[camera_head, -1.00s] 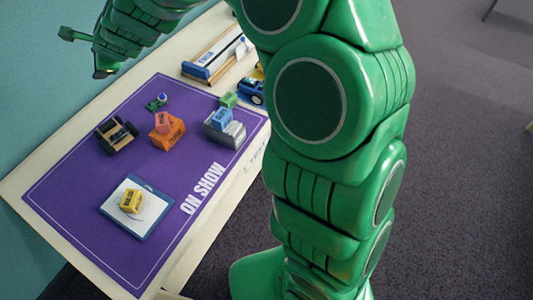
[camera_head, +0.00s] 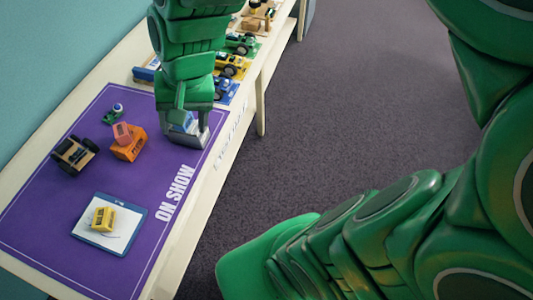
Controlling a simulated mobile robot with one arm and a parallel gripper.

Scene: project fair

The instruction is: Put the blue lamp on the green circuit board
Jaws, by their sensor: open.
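My gripper (camera_head: 187,118) points down over the grey box (camera_head: 188,138) at the right edge of the purple mat. Its jaws are open, and its fingers hide most of what sits on that box. A small green piece (camera_head: 112,117) with a blue and white rounded top stands at the back of the mat. It may be the green circuit board, but it is too small to be sure. I cannot tell for certain which thing is the blue lamp. A blue block on the grey box is now largely hidden by my gripper.
Toy cars (camera_head: 229,65) stand beyond my gripper.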

